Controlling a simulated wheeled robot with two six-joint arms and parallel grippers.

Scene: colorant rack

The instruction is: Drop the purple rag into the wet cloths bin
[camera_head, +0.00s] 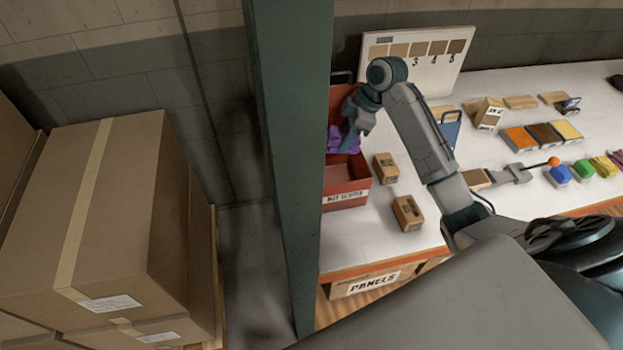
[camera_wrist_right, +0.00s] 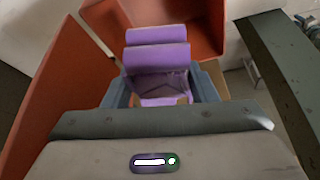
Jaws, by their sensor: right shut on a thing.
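The purple rag (camera_head: 342,141) is held in my right gripper (camera_head: 357,128), which points down over the red bin. The red wet cloths bin (camera_head: 345,197) stands on the white table beside the green post, with a label on its front; the post hides its left part. In the right wrist view, the rag (camera_wrist_right: 156,50) is folded between the fingers of the gripper (camera_wrist_right: 160,95), with red-orange bin walls (camera_wrist_right: 75,85) around and beyond it. I cannot tell whether the rag touches the bin. My left gripper is not in view.
A green post (camera_head: 290,150) stands close left of the bin. Two small brown boxes (camera_head: 408,213) sit right of it. A sample board (camera_head: 415,60) stands behind. Coloured blocks (camera_head: 558,174) and a tool with an orange ball (camera_head: 553,162) lie farther right. Large cartons (camera_head: 100,210) fill the left.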

